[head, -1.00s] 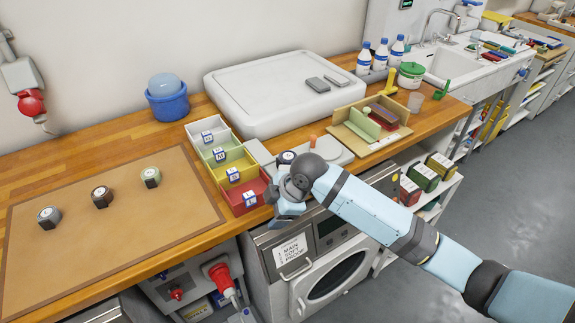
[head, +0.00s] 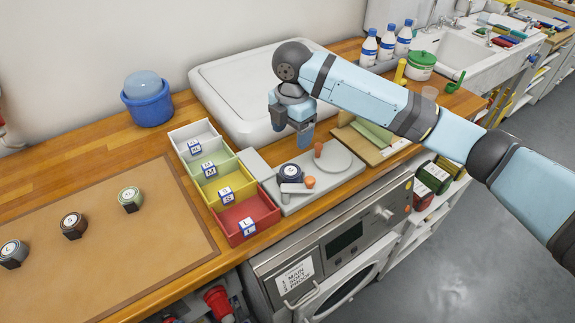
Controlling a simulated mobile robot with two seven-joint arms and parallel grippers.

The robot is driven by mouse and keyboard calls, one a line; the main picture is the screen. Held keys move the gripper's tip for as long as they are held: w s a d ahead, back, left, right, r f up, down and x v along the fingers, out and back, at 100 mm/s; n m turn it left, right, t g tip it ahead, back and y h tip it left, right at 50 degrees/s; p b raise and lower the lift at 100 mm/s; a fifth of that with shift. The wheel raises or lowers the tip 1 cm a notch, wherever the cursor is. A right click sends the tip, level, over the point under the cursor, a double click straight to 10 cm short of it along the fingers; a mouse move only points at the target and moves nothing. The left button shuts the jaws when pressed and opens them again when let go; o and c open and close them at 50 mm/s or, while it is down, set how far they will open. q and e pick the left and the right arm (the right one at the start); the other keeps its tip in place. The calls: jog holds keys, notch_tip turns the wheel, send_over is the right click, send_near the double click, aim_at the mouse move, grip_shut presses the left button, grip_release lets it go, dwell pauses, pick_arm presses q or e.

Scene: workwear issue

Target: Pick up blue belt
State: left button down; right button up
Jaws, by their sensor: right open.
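A rolled dark navy belt (head: 289,177) with a round white label on top sits on a grey plate fixture (head: 318,190) at the counter's front edge. It appears to be the blue belt. My right gripper (head: 292,134) is open and empty, fingers pointing down, above and behind this roll and apart from it. Three other rolled belts stand on the tan mat (head: 150,260) at left: a dark grey one (head: 12,256), a brown one (head: 73,228) and a green one (head: 131,201). My left gripper is not in view.
A row of white, green, yellow and red bins (head: 264,209) stands left of the fixture. Orange knobs (head: 318,149) rise from the fixture. A large white slab (head: 225,95) lies behind. A blue tub (head: 148,105) stands at the back left. The mat's front is clear.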

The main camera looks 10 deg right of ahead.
send_over(290, 171)
jog(key=f, duration=0.7)
jog(key=shift+d, duration=0.2)
jog(key=f, duration=0.2)
jog(key=f+p, duration=0.1)
jog(key=f, duration=0.2)
jog(key=shift+a+f, duration=0.2)
jog(key=shift+f, duration=0.15)
jog(key=c, duration=0.6)
